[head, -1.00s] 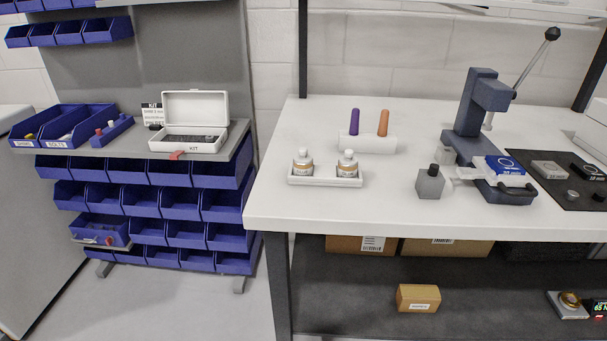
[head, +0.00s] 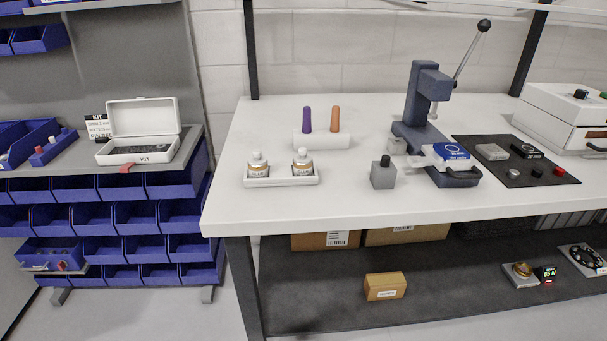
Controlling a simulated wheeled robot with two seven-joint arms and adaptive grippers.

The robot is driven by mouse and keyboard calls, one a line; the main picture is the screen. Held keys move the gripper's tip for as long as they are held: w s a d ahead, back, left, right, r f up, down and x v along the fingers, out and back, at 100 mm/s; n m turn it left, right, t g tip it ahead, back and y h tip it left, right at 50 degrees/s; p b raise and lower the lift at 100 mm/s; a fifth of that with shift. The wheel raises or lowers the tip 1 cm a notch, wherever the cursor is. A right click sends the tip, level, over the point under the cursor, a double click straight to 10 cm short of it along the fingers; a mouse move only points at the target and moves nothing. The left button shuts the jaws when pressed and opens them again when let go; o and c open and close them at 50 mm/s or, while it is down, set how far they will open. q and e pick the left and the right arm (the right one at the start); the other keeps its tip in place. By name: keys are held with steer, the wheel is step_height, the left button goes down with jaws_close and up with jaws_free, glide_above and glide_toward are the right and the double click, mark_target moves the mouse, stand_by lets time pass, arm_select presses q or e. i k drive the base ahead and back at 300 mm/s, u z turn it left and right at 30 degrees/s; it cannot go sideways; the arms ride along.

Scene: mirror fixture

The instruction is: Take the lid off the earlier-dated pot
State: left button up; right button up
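Two small pots with white lids stand upright side by side in a white tray (head: 282,183) near the front left of the white workbench. The left pot (head: 257,168) and the right pot (head: 302,165) each have a brownish label band. The dates on the labels are too small to read. Both lids are on. Neither of my grippers is in the head view.
A white holder (head: 322,140) with a purple and an orange handle stands behind the pots. The bench's front left is clear. A shelf (head: 100,165) with blue bins stands left.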

mark_target(257, 159)
steer(key=k, duration=0.45)
steer(key=z, duration=1.05)
steer(key=i, duration=1.7)
steer(key=u, duration=0.6)
steer(key=i, duration=0.7)
steer(key=u, duration=0.6)
